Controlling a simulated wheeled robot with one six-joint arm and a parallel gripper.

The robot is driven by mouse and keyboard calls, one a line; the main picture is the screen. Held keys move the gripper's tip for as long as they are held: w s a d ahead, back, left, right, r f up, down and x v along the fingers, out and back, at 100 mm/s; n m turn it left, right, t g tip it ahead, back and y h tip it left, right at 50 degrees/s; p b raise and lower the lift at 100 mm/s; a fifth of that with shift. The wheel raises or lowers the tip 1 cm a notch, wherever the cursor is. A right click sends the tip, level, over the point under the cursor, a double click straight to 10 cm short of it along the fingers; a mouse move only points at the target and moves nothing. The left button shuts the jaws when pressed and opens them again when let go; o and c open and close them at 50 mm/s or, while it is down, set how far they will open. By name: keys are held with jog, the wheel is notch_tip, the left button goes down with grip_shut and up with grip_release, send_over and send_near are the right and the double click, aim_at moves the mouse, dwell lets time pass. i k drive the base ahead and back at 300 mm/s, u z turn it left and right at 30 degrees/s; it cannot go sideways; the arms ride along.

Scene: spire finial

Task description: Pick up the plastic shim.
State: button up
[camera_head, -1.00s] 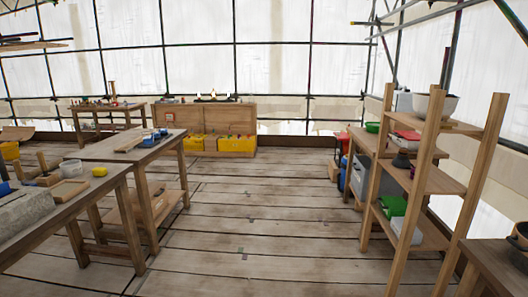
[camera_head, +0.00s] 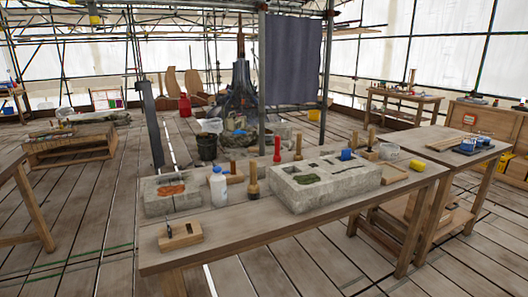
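I cannot make out a plastic shim for certain in the current head view. A wooden workbench (camera_head: 300,240) stands close in front. On it is a grey stone block (camera_head: 322,184) with cut recesses, a dark green patch and a small blue item (camera_head: 346,154). A smaller stone block (camera_head: 170,195) with an orange patch lies at the bench's left. Small parts on the benches are too small to identify. My gripper is not in view.
The bench also holds a white bottle (camera_head: 218,187), a wooden plane (camera_head: 180,236), mallets and a shallow wooden tray (camera_head: 391,174). A second bench (camera_head: 455,147) adjoins at right. A low wooden table (camera_head: 70,148) stands at left. Plank floor is free at left.

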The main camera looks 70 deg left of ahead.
aim_at(345, 153)
jog(key=u, duration=1.3)
jog(key=i, duration=2.65)
jog(key=u, duration=0.55)
jog(key=i, duration=0.55)
jog(key=u, duration=0.3)
